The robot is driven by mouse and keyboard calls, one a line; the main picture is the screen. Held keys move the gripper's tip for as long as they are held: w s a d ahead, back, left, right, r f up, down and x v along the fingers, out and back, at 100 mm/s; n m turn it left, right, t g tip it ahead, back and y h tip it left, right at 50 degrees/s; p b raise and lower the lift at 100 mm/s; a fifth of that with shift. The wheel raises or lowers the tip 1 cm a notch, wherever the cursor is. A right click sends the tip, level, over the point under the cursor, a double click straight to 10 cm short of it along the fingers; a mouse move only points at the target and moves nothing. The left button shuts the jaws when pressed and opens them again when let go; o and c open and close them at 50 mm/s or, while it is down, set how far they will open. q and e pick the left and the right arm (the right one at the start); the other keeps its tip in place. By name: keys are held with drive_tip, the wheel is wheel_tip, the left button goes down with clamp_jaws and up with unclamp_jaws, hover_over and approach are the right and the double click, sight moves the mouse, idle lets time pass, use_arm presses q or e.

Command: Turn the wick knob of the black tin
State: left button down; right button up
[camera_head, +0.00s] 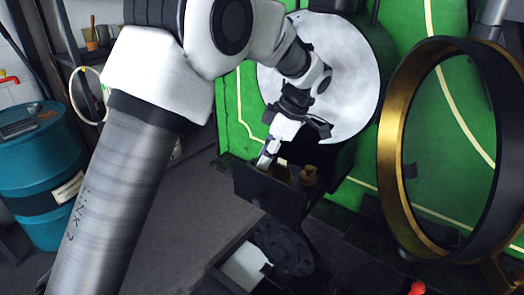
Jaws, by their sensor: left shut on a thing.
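A dark open-topped box (268,196), which looks like the black tin, sits below the white round disc in the middle of the view. Brass-coloured parts (308,176) show at its right side. My left gripper (267,158) reaches down to the box's upper left part, with its fingers shut at the rim. The wick knob is too small and too covered by the fingers to make out clearly; the fingers appear to be shut on it. My right gripper is not in view.
A white disc (345,75) on the green tram front (232,110) stands close behind the arm. A large brass-edged ring (392,130) stands open at the right. A blue drum (45,180) is at the left. A dark tray (224,270) with a pale sheet lies below.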

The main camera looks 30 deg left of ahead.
use_arm(q)
drive_tip(key=shift+w+a+r+n+g+h+p, duration=0.15)
drive_tip(key=shift+n+p, duration=0.1)
drive_tip(key=shift+n, duration=0.2)
drive_tip(key=shift+w+f+n+g+h+p, duration=0.1)
drive_tip(key=shift+n+g+h+p, duration=0.1)
drive_tip(key=shift+n, duration=0.25)
drive_tip(key=shift+s, duration=0.15)
drive_tip(key=c, duration=1)
unclamp_jaws()
drive_tip(key=shift+o, duration=0.2)
